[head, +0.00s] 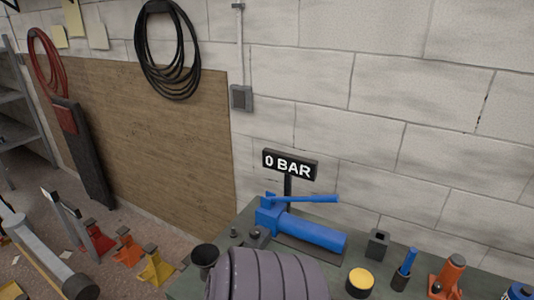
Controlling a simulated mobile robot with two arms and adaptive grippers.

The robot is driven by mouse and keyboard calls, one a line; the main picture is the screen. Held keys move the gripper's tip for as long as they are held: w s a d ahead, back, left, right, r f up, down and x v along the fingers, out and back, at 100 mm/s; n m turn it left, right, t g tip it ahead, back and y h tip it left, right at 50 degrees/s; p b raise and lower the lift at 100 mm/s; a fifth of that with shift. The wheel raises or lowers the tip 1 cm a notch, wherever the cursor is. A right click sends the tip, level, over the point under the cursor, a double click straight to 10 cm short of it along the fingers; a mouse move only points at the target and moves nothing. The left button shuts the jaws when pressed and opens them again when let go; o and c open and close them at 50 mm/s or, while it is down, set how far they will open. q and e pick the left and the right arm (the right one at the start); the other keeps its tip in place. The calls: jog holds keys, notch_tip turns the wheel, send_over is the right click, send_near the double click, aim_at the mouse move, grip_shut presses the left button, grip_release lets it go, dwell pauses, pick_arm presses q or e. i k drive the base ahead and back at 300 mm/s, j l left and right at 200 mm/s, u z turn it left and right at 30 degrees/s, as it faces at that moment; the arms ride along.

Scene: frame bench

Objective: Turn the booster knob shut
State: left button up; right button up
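The blue booster pump (312,231) lies on the bench at the foot of the wall, with a blue lever (305,199) along its top. A black sign (289,165) behind it reads "0 BAR". Small dark round parts (257,236) sit at the pump's left end. One of them may be the knob, but I cannot tell which, nor how far it is turned. Neither of my grippers shows clearly in the head view, and nothing is seen touching the pump.
A ribbed grey-purple shape (268,275) covers the bench's front. A dark cup (204,256) stands left of it. A yellow-topped can (360,281), a dark block (377,243), a blue tool (404,268) and an orange jack (447,278) stand to the right. Jack stands (154,265) are on the floor.

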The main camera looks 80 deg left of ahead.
aim_at(255, 234)
jog(key=u, duration=2.4)
